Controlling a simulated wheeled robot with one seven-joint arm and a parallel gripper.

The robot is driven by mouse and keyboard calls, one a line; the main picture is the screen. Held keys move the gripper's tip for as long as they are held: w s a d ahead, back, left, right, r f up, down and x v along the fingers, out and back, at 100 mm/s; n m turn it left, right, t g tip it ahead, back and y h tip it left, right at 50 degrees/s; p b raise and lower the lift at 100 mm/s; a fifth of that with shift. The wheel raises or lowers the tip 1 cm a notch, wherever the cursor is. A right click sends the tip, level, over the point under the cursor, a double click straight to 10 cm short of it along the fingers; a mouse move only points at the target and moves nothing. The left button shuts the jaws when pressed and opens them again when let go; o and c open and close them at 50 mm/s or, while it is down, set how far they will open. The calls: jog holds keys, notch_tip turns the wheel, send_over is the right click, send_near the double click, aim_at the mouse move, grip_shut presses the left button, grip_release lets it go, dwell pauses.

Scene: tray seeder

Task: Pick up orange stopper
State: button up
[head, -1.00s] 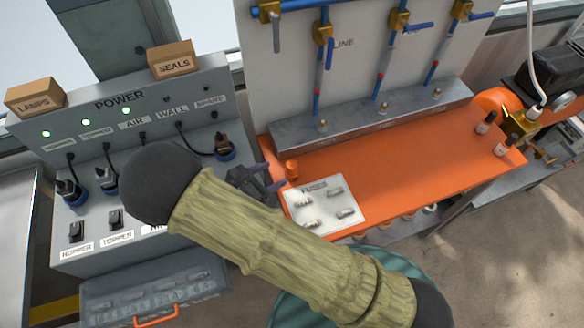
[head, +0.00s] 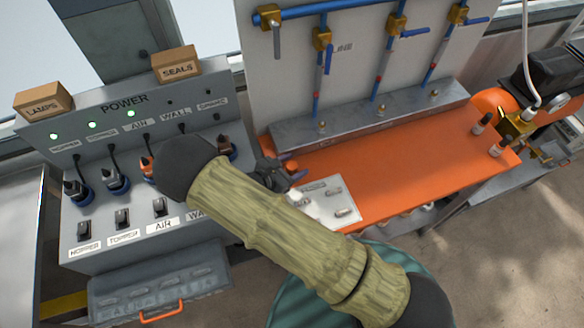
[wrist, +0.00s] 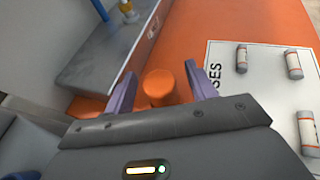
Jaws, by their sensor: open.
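The orange stopper (wrist: 159,86) stands on the orange bench top, between the two purple fingers of my gripper (wrist: 160,90) in the wrist view. The fingers are open, one on each side of it, with small gaps visible. In the head view my gripper (head: 291,172) is low over the left end of the bench, beside the fuses card. The stopper (head: 291,165) shows there only partly, next to the fingers.
The white fuses card (wrist: 270,110) with several fuses lies just right of the stopper. A grey metal ledge (wrist: 105,45) with valves stands behind. The grey power panel (head: 130,195) is at left. The orange bench (head: 420,155) is mostly clear to the right.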

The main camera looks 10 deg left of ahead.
jog(key=shift+x, duration=0.8)
jog(key=c, duration=1.1)
